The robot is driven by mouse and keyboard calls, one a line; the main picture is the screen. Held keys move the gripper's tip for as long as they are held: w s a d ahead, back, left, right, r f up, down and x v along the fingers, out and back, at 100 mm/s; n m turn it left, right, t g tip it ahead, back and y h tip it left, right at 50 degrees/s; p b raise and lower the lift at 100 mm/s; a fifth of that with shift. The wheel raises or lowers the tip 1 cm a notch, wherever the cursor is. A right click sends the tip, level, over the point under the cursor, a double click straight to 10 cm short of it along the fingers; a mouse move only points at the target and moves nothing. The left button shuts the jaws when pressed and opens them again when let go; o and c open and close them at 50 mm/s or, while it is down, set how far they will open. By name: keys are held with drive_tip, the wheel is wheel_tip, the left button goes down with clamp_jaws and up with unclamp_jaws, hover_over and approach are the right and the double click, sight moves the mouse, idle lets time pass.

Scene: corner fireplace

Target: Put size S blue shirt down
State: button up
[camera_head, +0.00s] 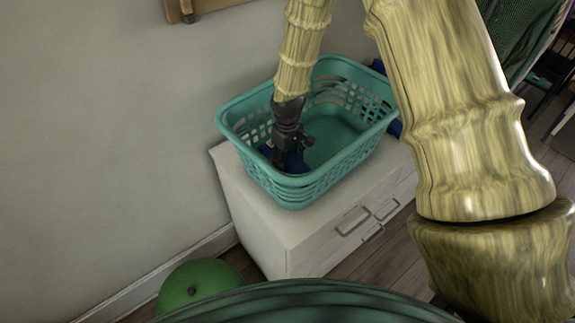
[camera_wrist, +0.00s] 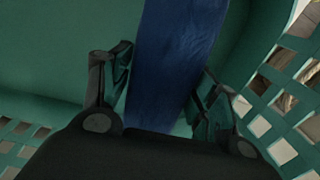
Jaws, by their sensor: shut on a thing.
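My gripper (camera_head: 290,150) reaches down inside a teal laundry basket (camera_head: 297,193). It is shut on a blue shirt (camera_head: 293,162), which shows as dark blue cloth low in the basket. In the wrist view the blue shirt (camera_wrist: 172,62) runs up between the two fingers of my gripper (camera_wrist: 160,95), over the basket floor (camera_wrist: 65,45). I cannot read a size on it. The head view does not show clearly whether the cloth touches the basket floor.
The basket stands on a white cabinet (camera_head: 262,222) with drawer handles, beside the wall. Some blue cloth (camera_head: 394,128) shows behind the basket's right side. A green round object (camera_head: 200,285) is on the floor at lower left. The basket's perforated walls surround my gripper.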

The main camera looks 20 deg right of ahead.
sight(287, 156)
drive_tip(key=shift+f+p, duration=0.7)
drive_tip(key=shift+f, duration=1.45)
drive_tip(key=shift+f, duration=0.15)
drive_tip(key=o, duration=1.1)
drive_tip(key=shift+r+b, duration=1.95)
drive_tip(key=shift+r, duration=4.2)
